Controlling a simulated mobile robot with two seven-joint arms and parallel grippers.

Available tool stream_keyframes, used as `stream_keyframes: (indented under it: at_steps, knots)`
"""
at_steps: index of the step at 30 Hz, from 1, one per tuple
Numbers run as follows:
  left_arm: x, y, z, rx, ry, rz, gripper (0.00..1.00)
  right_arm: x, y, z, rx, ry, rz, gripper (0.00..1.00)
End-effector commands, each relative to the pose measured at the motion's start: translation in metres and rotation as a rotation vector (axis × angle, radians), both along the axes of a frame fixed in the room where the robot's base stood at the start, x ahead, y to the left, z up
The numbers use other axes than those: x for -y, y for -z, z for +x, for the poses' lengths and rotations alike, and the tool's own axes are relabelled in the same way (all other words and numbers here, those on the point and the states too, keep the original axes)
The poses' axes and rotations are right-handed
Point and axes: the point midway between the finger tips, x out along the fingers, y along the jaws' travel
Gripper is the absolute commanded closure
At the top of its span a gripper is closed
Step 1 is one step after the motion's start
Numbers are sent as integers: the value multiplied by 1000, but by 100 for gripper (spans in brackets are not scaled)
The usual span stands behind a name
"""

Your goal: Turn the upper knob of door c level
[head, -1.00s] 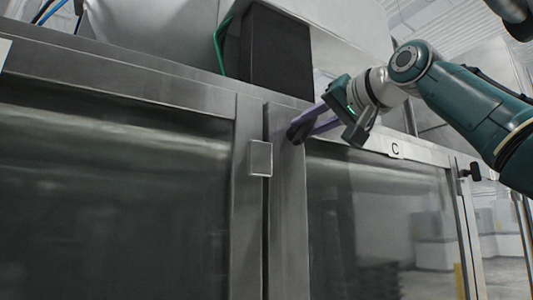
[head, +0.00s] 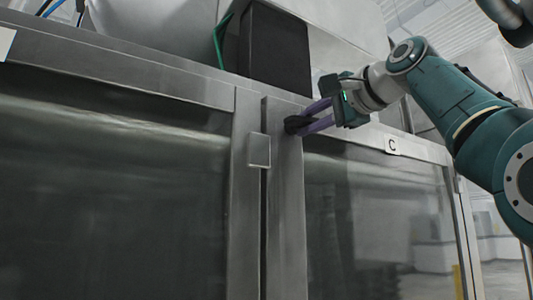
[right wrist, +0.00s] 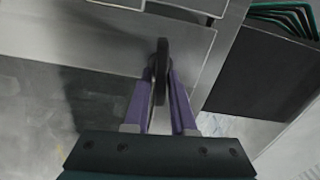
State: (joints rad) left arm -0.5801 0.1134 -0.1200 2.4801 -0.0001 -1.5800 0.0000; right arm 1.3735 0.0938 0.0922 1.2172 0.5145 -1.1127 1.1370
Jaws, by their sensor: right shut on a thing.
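The upper knob (head: 296,124) of door c is a small black grip on the steel door frame (head: 287,205), left of the "C" label (head: 392,145). My right gripper (head: 309,118) reaches it from the right, with its purple fingers closed around it. In the right wrist view the dark, oblong knob (right wrist: 161,72) lies between the two fingertips (right wrist: 161,88), its length along the fingers. In the head view the knob appears close to level, partly covered by the fingers. My left gripper is not in view.
A glass panel (head: 375,220) fills door c. A small steel block (head: 259,150) sits at the gap beside the left door (head: 110,190). A black box (head: 274,50) and green cable stand above the top rail.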

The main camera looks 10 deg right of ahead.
Motion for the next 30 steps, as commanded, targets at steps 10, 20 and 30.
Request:
stream_keyframes:
  at_steps: [10, 20, 30]
  knots:
    - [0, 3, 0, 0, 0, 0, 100, 0, 2, 1, -40, 0, 106, 100]
    - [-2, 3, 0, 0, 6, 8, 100, 0, 2, 1, -45, 1, 118, 100]
    - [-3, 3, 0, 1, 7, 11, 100, 0, 2, 0, -43, 0, 116, 56]
